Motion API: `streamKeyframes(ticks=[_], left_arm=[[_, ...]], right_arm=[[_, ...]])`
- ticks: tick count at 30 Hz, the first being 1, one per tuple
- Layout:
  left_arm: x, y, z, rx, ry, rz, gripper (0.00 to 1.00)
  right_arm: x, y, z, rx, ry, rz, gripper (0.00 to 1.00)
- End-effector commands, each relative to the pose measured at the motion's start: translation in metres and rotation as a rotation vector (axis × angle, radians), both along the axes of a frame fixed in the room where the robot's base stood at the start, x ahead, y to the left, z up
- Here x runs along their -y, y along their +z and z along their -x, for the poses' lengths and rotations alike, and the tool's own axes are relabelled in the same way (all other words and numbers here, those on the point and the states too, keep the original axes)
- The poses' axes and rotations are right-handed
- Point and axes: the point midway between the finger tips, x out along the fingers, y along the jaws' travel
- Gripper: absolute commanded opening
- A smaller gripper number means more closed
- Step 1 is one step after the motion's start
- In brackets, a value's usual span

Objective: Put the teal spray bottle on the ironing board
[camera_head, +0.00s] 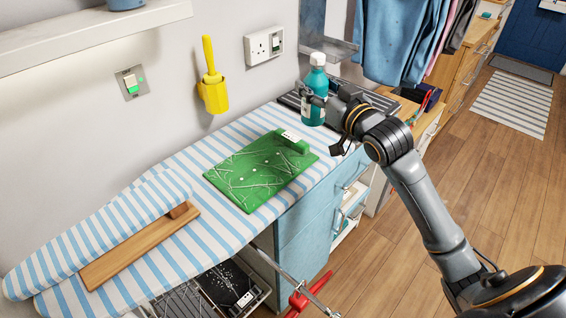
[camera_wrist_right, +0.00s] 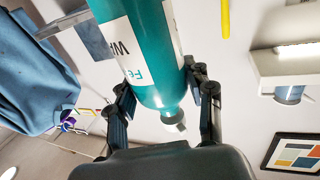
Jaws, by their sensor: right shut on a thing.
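The teal spray bottle (camera_head: 314,97) has a white cap and a white label, and is upright at the far right end of the ironing board (camera_head: 225,200). My right gripper (camera_head: 326,100) is shut on it from the right. In the right wrist view the bottle (camera_wrist_right: 150,60) sits between the two fingers of my right gripper (camera_wrist_right: 163,100). I cannot tell whether the bottle's base touches the surface below it. The ironing board has a blue and white striped cover. My left gripper is not in view.
A striped sleeve board (camera_head: 100,235) with a wooden base (camera_head: 140,250) takes up the left end. A dark ribbed rest (camera_head: 375,98) is behind the bottle. A yellow holder (camera_head: 213,95) hangs on the wall. Bare striped cover shows around the mat.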

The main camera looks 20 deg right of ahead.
Motion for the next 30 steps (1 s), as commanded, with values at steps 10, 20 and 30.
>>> streamKeyframes(ticks=[10, 20, 30], left_arm=[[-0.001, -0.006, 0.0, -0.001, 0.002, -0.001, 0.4], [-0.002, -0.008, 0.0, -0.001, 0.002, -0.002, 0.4], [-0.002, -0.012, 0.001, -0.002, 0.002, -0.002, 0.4]], right_arm=[[0.024, -0.034, -0.025, -0.001, -0.009, 0.0, 0.09], [0.074, -0.08, -0.08, -0.002, -0.01, 0.0, 0.09], [0.091, -0.113, -0.102, 0.003, -0.006, -0.001, 0.09]])
